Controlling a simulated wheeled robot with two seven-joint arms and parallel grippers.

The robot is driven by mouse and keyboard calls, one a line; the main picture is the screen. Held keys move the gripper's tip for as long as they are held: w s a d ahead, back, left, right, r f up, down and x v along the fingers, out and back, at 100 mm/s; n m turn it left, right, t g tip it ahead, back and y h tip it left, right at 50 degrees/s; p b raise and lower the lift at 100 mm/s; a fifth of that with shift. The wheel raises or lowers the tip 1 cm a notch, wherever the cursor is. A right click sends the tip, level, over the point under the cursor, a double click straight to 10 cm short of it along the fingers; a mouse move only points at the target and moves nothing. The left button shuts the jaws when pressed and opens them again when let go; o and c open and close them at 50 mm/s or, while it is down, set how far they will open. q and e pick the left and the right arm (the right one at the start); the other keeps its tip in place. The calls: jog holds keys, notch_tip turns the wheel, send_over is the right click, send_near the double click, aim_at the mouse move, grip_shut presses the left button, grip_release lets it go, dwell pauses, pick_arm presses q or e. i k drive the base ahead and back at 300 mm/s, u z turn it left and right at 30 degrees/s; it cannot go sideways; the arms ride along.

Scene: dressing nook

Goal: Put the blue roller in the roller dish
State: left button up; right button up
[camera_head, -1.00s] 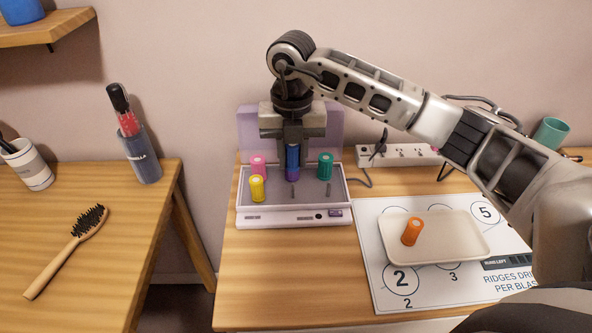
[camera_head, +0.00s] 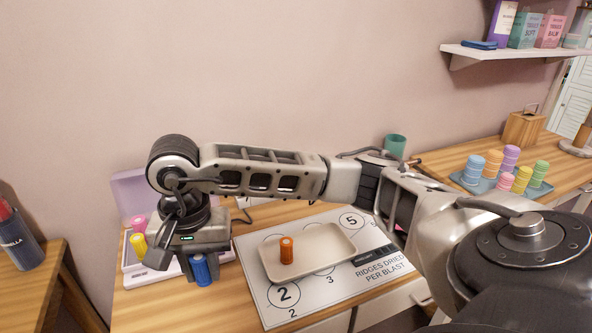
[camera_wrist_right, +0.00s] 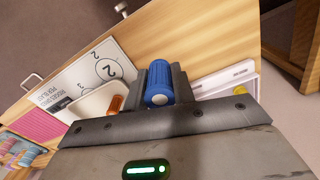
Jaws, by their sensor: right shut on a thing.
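The blue roller (camera_head: 201,270) is held in my right gripper (camera_head: 196,268), in front of the heater tray's right end. It also shows between the jaws in the right wrist view (camera_wrist_right: 159,85). The roller dish is the cream tray (camera_head: 325,262) on the printed mat, to the right of my gripper. An orange roller (camera_head: 287,250) stands upright in the dish's left part. My left gripper is not in view.
The roller heater (camera_head: 135,262) with pink (camera_head: 138,222) and yellow (camera_head: 137,243) rollers is partly hidden behind my right gripper. The printed mat (camera_head: 262,297) lies under the dish. A green cup (camera_head: 395,145) stands behind. Bare wood lies in front of the heater.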

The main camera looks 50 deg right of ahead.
aim_at(327, 247)
jog(key=k, duration=0.1)
jog(key=u, duration=2.55)
jog(key=k, duration=1.35)
jog(key=z, duration=1.75)
